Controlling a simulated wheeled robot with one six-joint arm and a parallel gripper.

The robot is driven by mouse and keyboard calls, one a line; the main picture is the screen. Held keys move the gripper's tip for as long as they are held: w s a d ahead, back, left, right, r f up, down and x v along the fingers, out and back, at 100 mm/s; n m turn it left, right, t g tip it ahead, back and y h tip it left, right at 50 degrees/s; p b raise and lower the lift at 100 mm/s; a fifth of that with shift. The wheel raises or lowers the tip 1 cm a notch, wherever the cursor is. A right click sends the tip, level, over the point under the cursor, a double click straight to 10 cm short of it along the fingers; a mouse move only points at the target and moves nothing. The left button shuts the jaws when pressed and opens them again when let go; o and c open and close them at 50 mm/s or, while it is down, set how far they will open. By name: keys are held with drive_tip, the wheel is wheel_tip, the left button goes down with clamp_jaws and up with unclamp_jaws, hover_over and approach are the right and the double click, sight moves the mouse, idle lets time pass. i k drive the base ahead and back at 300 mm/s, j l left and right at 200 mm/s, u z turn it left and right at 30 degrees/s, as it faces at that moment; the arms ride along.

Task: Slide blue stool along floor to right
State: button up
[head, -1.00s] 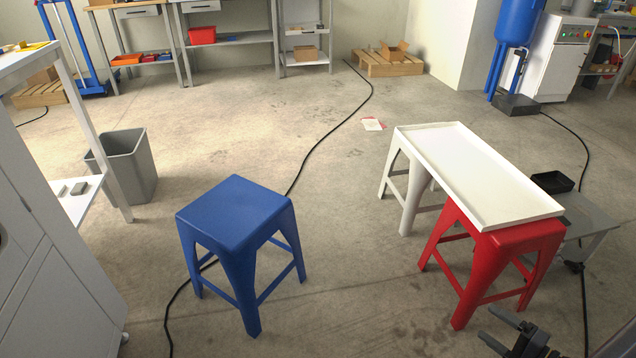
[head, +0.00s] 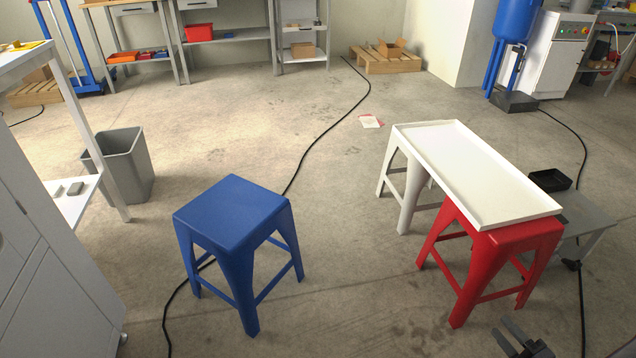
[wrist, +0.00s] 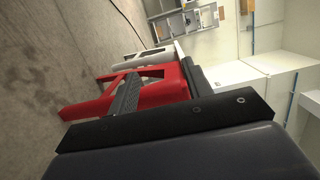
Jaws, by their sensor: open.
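The blue stool (head: 231,213) stands upright on the concrete floor, left of centre in the head view. A black cable runs on the floor behind and beneath it. My gripper (head: 518,340) is at the bottom right of the head view, open and empty, well to the right of the blue stool and in front of the red stool (head: 517,241). In the wrist view, a dark finger (wrist: 125,103) shows in front of the red stool (wrist: 160,87). The blue stool is not seen in the wrist view.
A white tray (head: 470,166) rests across the red stool and a white stool (head: 411,190). A grey bin (head: 127,165) and a white cabinet (head: 50,260) stand at left. A low grey table (head: 590,212) is at right. Floor between the blue and red stools is clear.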

sight(229, 220)
drive_tip(key=i+u, duration=0.35)
drive_tip(key=u, duration=0.15)
drive_tip(key=i+l+u, duration=0.2)
drive_tip(key=i+u, duration=0.3)
drive_tip(key=i+l+u, duration=0.2)
drive_tip(key=u, duration=0.3)
drive_tip(key=i+l+u, duration=0.25)
drive_tip(key=l+u, duration=0.2)
drive_tip(key=i+l+u, duration=0.2)
drive_tip(key=l+u, duration=0.3)
